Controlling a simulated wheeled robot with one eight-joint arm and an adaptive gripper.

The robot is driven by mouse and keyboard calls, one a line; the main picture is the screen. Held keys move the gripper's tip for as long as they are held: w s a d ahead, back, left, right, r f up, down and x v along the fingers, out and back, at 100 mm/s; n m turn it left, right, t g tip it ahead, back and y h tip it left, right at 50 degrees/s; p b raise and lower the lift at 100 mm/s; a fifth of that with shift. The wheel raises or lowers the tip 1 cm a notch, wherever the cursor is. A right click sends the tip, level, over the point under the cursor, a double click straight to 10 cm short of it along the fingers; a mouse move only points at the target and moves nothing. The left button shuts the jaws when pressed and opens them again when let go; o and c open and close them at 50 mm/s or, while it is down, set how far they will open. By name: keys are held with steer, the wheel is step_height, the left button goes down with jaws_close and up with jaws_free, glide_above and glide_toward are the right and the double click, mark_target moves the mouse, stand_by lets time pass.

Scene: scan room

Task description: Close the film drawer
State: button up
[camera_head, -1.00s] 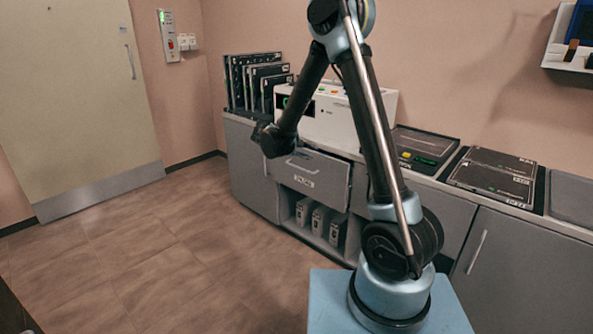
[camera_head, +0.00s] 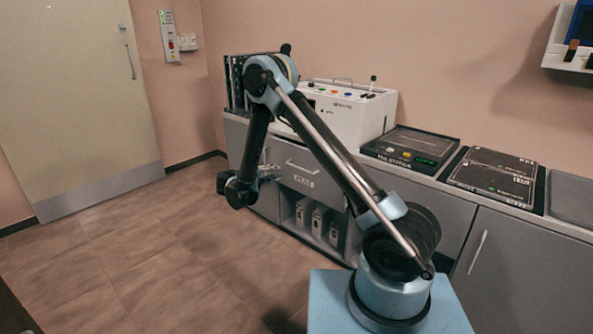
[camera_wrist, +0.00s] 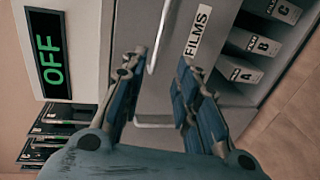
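The film drawer (camera_head: 322,177) is a grey front with a bar handle and a FILMS label, set in the low cabinet left of my arm. Its front seems to stand a little proud of the cabinet; my arm hides its right edge, so I cannot tell how far. In the wrist view, turned sideways, the drawer front (camera_wrist: 205,75) and its handle (camera_wrist: 159,38) lie beyond my fingertips. My gripper (camera_wrist: 160,63) is open and empty, with fingers wide apart. In the head view my gripper (camera_head: 272,172) is at the drawer's left side; contact cannot be told.
Below the drawer an open shelf holds labelled boxes (camera_head: 320,220). A white control unit (camera_head: 345,115) stands on the counter above, with its OFF display (camera_wrist: 50,58) in the wrist view. Dark flat panels (camera_head: 494,175) lie to the right. The floor (camera_head: 140,250) to the left is clear.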

mark_target(297, 167)
steer(key=x, duration=1.6)
steer(key=shift+w+d, duration=0.1)
steer(key=shift+r, duration=0.1)
steer(key=shift+c, duration=0.6)
jaws_close()
